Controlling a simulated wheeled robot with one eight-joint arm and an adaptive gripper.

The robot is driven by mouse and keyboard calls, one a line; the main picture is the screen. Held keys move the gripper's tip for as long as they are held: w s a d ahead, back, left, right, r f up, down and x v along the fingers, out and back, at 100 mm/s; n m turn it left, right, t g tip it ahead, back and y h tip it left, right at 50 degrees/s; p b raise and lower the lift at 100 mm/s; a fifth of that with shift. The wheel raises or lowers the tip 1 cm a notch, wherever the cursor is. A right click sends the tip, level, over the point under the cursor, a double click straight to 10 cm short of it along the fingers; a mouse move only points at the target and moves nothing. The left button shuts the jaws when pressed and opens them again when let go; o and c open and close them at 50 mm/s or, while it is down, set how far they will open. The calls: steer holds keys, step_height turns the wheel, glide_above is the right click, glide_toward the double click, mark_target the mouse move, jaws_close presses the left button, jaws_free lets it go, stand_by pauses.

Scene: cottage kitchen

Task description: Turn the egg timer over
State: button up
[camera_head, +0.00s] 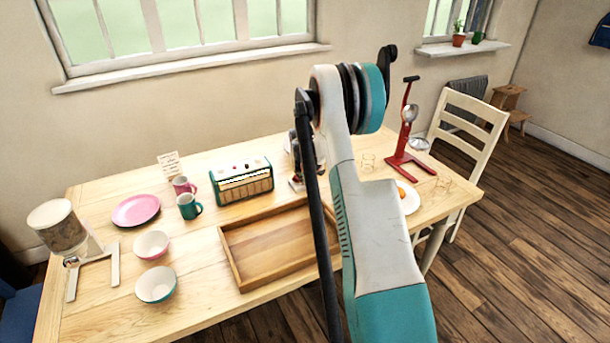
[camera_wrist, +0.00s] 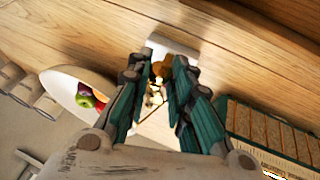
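My gripper (camera_wrist: 160,82) points down at the table (camera_head: 100,290), one finger on each side of a small thing. This looks like the egg timer (camera_wrist: 158,68), with a brown wooden end and paler parts below. The fingers hide most of it, and I cannot tell whether they press on it. In the head view my arm covers much of this spot, and my gripper (camera_head: 297,165) shows only in part beside the radio, near the back of the table.
A green radio (camera_head: 240,183) is close by; it also shows in the wrist view (camera_wrist: 270,135). A wooden tray (camera_head: 235,262) lies in front. A pale bowl with fruit (camera_wrist: 62,82) is near the fingers. Mugs (camera_head: 188,206) and a red stand (camera_head: 402,150) flank the area.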

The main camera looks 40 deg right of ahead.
steer(key=shift+d, duration=0.1)
jaws_close()
steer(key=shift+d+y, duration=0.2)
steer(key=shift+y, duration=0.5)
steer(key=shift+s+d+m+t+y, duration=0.15)
steer(key=shift+m+t+y, duration=0.2)
steer(key=shift+y, duration=0.65)
steer(key=shift+w+d+m+t+y, duration=0.15)
steer(key=shift+m+t+y, duration=0.15)
steer(key=shift+y, duration=0.7)
steer(key=shift+s+b, duration=0.1)
steer(key=shift+b, duration=0.2)
steer(key=o, duration=0.9)
jaws_free()
steer(key=v, duration=1.2)
steer(key=shift+d, duration=0.2)
